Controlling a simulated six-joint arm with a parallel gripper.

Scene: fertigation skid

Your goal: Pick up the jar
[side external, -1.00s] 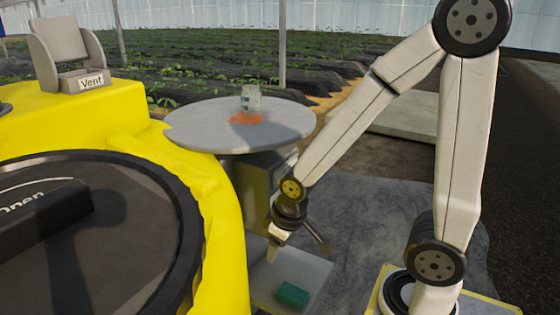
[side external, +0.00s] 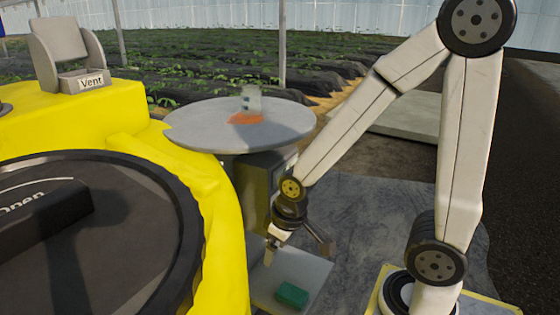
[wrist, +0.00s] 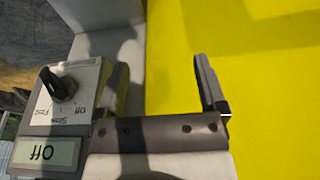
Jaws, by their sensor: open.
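The jar (side external: 251,99) is a small, clear, upright vessel with dark marks on its side. It stands on the round grey table (side external: 190,128), at an orange patch (side external: 246,118) on the table top. My gripper (side external: 268,258) is low in front of the table, well below and apart from the jar, pointing down beside the yellow body. In the wrist view my gripper (wrist: 165,88) is open, with nothing between its fingers. The jar is not in the wrist view.
A yellow machine body (side external: 225,220) with a large dark round lid (side external: 120,250) stands at left. A green block (side external: 291,294) lies on a pale tray (side external: 318,272) below my gripper. A panel with a speed knob (wrist: 60,84) and an "Off" display (wrist: 44,153) shows in the wrist view.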

